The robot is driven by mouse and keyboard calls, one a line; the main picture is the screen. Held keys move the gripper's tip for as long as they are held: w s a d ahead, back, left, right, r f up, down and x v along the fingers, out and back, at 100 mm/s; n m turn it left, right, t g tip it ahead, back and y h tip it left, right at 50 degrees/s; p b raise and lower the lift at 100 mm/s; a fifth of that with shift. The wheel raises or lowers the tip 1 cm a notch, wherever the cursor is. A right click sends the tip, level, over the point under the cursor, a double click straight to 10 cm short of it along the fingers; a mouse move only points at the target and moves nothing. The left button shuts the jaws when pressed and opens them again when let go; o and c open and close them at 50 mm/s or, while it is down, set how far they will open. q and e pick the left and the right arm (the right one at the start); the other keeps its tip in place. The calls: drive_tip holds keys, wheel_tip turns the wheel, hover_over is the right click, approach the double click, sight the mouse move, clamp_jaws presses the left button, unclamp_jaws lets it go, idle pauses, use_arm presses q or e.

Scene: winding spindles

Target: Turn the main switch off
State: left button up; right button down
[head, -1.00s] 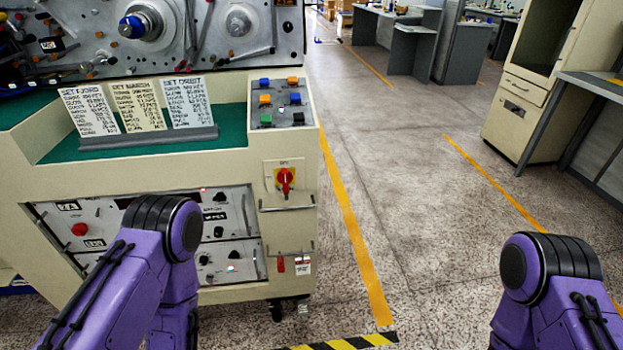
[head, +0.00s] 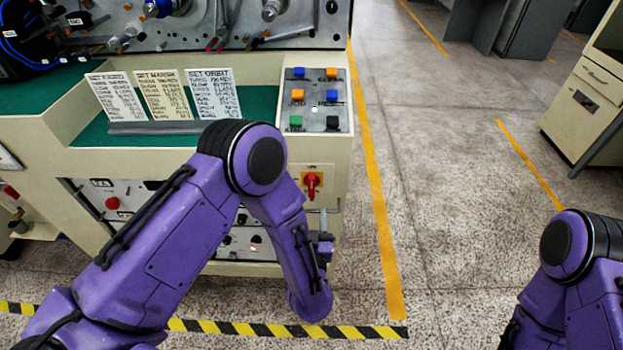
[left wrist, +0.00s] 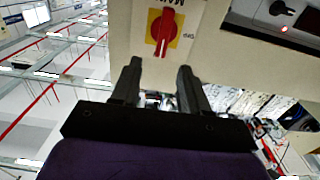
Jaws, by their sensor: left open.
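The main switch (head: 312,184) is a red rotary handle on a yellow plate, on the right part of the cream machine's front. Its handle looks roughly upright. In the left wrist view the switch (left wrist: 165,30) lies just beyond the fingertips, with its handle close to lengthwise in the picture. My left gripper (head: 324,238) is a little below the switch in the head view, partly hidden by my own forearm. In the left wrist view the left gripper (left wrist: 160,66) is open, with nothing between its fingers and apart from the handle. My right gripper is out of view.
A button panel (head: 314,100) with coloured buttons sits above the switch. Cards (head: 166,100) stand on the green top. A handle bar runs below the switch plate.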

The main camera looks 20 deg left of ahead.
sight(312, 187)
use_arm(q)
drive_tip(key=p+x, duration=0.1)
drive_tip(key=x, duration=0.9)
drive_tip(key=shift+a+f+p, duration=0.15)
drive_tip(key=shift+p, duration=0.25)
clamp_jaws()
